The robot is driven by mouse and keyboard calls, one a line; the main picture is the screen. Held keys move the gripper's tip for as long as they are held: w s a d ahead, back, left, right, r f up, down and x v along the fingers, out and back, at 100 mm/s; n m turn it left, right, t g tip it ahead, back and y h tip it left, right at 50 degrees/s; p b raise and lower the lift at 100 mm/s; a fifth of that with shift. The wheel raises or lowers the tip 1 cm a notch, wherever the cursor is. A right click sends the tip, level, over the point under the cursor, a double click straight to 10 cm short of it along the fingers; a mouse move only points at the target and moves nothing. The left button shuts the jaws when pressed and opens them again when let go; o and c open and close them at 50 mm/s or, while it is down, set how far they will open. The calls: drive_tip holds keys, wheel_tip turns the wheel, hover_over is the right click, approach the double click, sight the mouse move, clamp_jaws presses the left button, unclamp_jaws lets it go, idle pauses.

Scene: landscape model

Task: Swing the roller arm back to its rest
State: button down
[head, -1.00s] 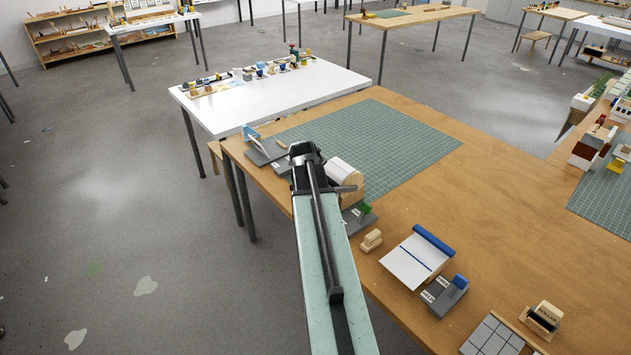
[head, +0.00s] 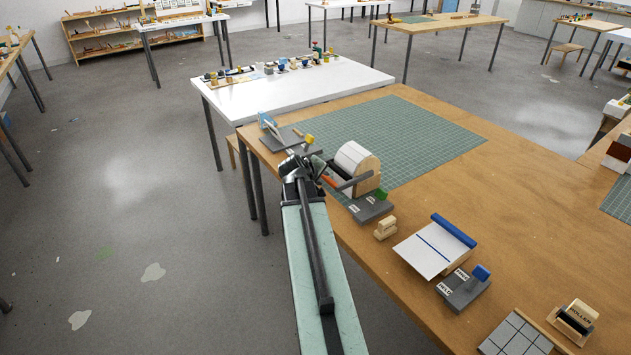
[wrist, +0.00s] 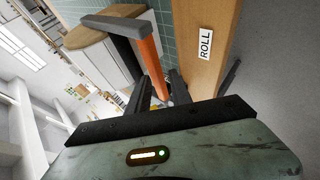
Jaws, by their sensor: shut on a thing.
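The roller arm is a grey bar (head: 354,184) with an orange handle (head: 329,181), beside a white drum (head: 352,158) with a wooden end. In the wrist view the orange handle (wrist: 150,62) runs down from the grey bar (wrist: 112,27) to between my fingers. My gripper (wrist: 160,90) is shut on the orange handle near its lower end. In the head view my gripper (head: 312,168) is at the left of the drum, over the table's left edge. My own wrist partly hides the contact there.
A grey base with a green block (head: 378,196) is just in front of the drum. A grey stand (head: 288,137) is behind. The green mat (head: 420,140) is mostly clear.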

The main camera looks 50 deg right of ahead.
drive_tip(key=shift+s+a+f+b, duration=0.15)
drive_tip(key=shift+s+f+b, duration=0.25)
drive_tip(key=shift+f, duration=0.4)
drive_tip(key=c, duration=1.4)
unclamp_jaws()
drive_tip(key=shift+o, duration=0.2)
drive_tip(key=shift+x, duration=0.8)
drive_tip(key=shift+w+a+r, duration=0.15)
drive_tip(key=shift+a, duration=0.1)
drive_tip(key=shift+r+p, duration=0.1)
drive_tip(key=shift+p, duration=0.2)
drive_tip(key=shift+a+r, duration=0.15)
drive_tip(key=shift+a, duration=0.05)
drive_tip(key=p+v, duration=0.5)
drive_tip(key=v, duration=0.2)
drive_tip(key=shift+r, duration=0.15)
